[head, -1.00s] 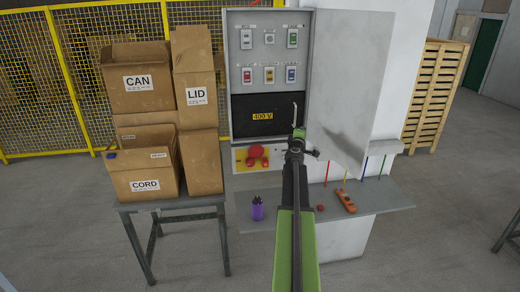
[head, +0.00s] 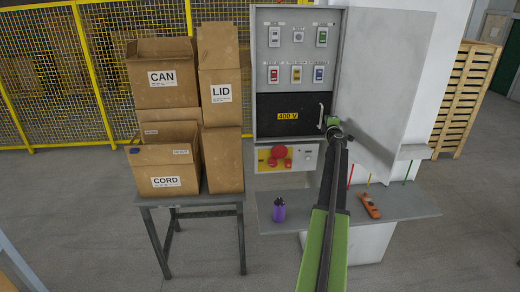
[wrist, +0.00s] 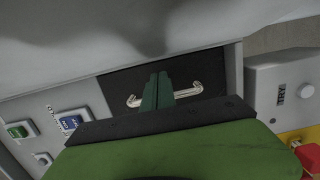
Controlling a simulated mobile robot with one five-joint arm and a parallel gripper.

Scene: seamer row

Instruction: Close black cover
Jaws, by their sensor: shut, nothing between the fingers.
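The black cover (head: 268,124) with a yellow "400 V" label fills the lower part of the grey cabinet. It looks upright and in its opening; I cannot tell whether it is fully flush. Its pale bar handle (head: 321,116) stands vertical near its right edge. My gripper (head: 333,122) is beside the handle's lower end. In the wrist view, the shut, empty fingers of my gripper (wrist: 157,90) are in front of the handle (wrist: 186,92) and hide its middle. The black cover (wrist: 115,87) shows behind. I cannot tell whether the fingers touch the handle.
The cabinet's grey door (head: 385,85) stands open on the right. Switches are above the cover; a yellow panel with red buttons (head: 279,155) is below. The shelf (head: 410,205) holds a purple cup (head: 278,210) and an orange tool (head: 369,205). Boxes (head: 165,165) stand left.

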